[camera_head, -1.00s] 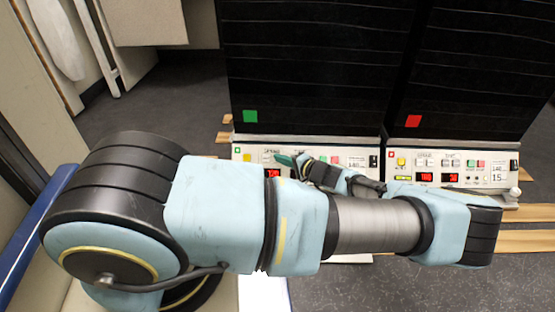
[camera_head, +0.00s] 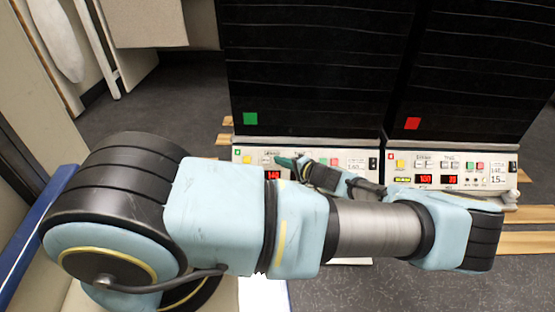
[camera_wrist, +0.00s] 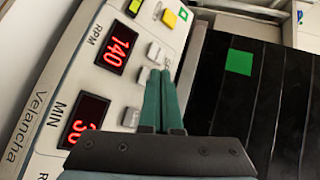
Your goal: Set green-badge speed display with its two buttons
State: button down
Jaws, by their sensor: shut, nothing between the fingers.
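The green-badge unit has a white control panel (camera_head: 245,155) below a dark front with a green square badge (camera_head: 250,118), which also shows in the wrist view (camera_wrist: 239,62). Its red RPM speed display (camera_wrist: 117,47) reads 140; it shows in the head view too (camera_head: 272,175). Beside this display is one pale speed button (camera_wrist: 154,51); a second pale button (camera_wrist: 144,75) sits next to my fingertips, partly hidden. My gripper (camera_wrist: 160,73) is shut and empty, its green fingers pointing at the panel by these buttons. I cannot tell whether they touch.
A MIN display (camera_wrist: 84,120) with its own pale button (camera_wrist: 130,117) lies close to the fingers. A yellow button (camera_wrist: 168,18) is at the panel's far end. A red-badge unit (camera_head: 412,123) with a similar panel stands to the right.

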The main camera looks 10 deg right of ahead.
jog(key=shift+s+r, duration=0.2)
jog(key=s+r+p, duration=0.1)
jog(key=p, duration=0.1)
jog(key=s+r+p, duration=0.2)
jog(key=shift+s+a+r, duration=0.15)
jog(key=shift+s+a, duration=0.15)
jog(key=shift+a, duration=0.1)
dwell(0.7)
